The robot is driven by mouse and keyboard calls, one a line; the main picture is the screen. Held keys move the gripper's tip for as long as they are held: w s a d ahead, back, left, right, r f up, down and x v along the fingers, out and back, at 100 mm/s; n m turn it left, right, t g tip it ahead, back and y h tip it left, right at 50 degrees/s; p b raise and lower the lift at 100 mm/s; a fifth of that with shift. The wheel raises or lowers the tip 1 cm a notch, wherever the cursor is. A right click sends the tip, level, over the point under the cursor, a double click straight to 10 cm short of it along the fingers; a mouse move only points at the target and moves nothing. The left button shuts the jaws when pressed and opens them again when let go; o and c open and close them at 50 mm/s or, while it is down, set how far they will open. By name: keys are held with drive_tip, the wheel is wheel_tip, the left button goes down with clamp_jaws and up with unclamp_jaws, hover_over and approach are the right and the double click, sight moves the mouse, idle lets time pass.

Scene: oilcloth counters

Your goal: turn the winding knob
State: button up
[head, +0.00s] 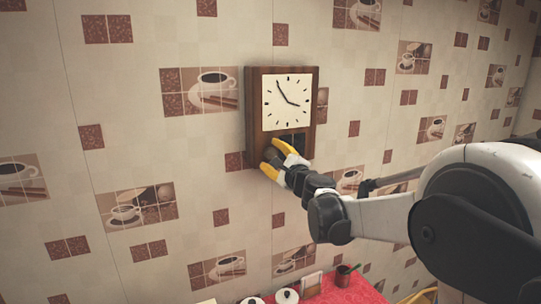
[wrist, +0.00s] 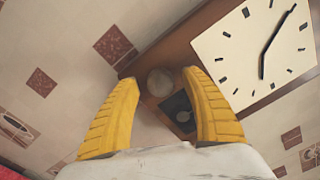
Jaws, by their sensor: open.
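The wall clock has a brown wooden case (head: 253,100) and a white square face (head: 287,102); it hangs on the tiled wall. In the wrist view its face (wrist: 259,47) is at the upper right. A round greyish knob (wrist: 161,81) shows on the lower part of the case, beside a dark panel (wrist: 178,106). My gripper (wrist: 160,75) is open, its two yellow fingers either side of the knob; I cannot tell whether they touch it. In the head view my gripper (head: 277,154) is at the clock's lower left and covers the knob.
Below is a counter with a red cloth (head: 345,291). On it stand white lidded pots (head: 286,297) and a dark red cup (head: 343,275). The wall around the clock is flat and clear.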

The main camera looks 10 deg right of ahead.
drive_tip(key=s+d, duration=0.2)
drive_tip(key=s, duration=0.9)
drive_tip(key=shift+w+f, duration=0.1)
drive_tip(key=s+a+f+n+g+y+b, duration=0.1)
drive_tip(key=s+a+f+n+g+b, duration=0.1)
drive_tip(key=s+a+f+n+b, duration=0.25)
drive_tip(key=s+a+f+n+g+b, duration=0.2)
drive_tip(key=s+f+n+b, duration=0.15)
drive_tip(key=s+f, duration=0.35)
drive_tip(key=s+a+f+n+g+y+b, duration=0.1)
drive_tip(key=s+a+f+n+g+b, duration=0.15)
drive_tip(key=s+f+n+b, duration=0.4)
drive_tip(key=s+d+f+n+g+h+b, duration=0.2)
drive_tip(key=s+d+f+n, duration=0.1)
drive_tip(key=s+f, duration=0.4)
drive_tip(key=s+d+f+n+g+h+b, duration=0.2)
drive_tip(key=s+f, duration=0.5)
drive_tip(key=f, duration=0.5)
drive_tip(key=shift+d+f+n+h+b, duration=0.3)
drive_tip(key=shift+d+n+h+b, duration=0.1)
drive_tip(key=shift+d+n+h, duration=0.5)
drive_tip(key=shift+w, duration=0.1)
